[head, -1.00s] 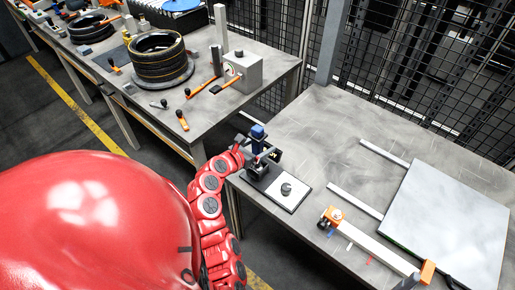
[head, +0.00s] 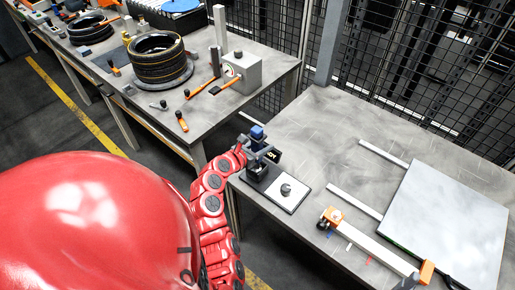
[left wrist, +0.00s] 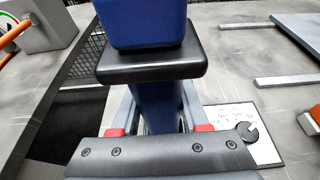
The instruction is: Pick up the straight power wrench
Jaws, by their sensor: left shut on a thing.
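The straight power wrench (head: 257,132) stands upright at the near left corner of the right-hand table, its blue end up. In the left wrist view its blue body (left wrist: 155,100) and a black collar fill the middle. My left gripper (head: 262,153) is shut on the wrench below the collar, with grey fingers and red parts on both sides of it. The fingertips and the wrench's lower end are largely hidden. A dark holder (head: 256,172) is under the gripper; I cannot tell whether the wrench touches it. My right gripper is not in view.
A white plate with a round knob (head: 287,191) lies just right of the gripper. An orange-ended bar (head: 370,241) and a large grey panel (head: 447,222) lie further right. The left table holds a tyre (head: 158,55) and several tools. Mesh fencing stands behind.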

